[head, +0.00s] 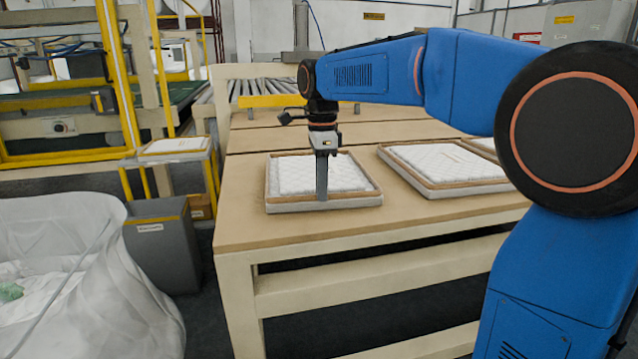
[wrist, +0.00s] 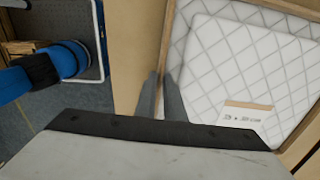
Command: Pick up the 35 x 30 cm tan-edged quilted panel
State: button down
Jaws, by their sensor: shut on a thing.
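The tan-edged quilted panel (head: 285,172) lies flat on the tan worktable (head: 243,215), near its front left. It has a white quilted top, a tan border and a white side. My gripper (head: 322,192) reaches down over its near side, shut on its edge. In the wrist view the two grey fingers (wrist: 160,82) are at the tan edge of the panel (wrist: 225,65). A small label (wrist: 247,112) lies on the quilting; its print is blurred. The exact grip between the fingertips is hidden.
Another tan-edged panel (head: 440,160) lies to the right on the table, with part of a further one (head: 484,145) beyond. A roller conveyor (head: 265,90) is behind. A grey bin (head: 162,245) and a white bag (head: 95,290) stand left of the table.

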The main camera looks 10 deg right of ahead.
notch_tip(320, 180, up, 10)
dwell(0.5)
dwell(1.8)
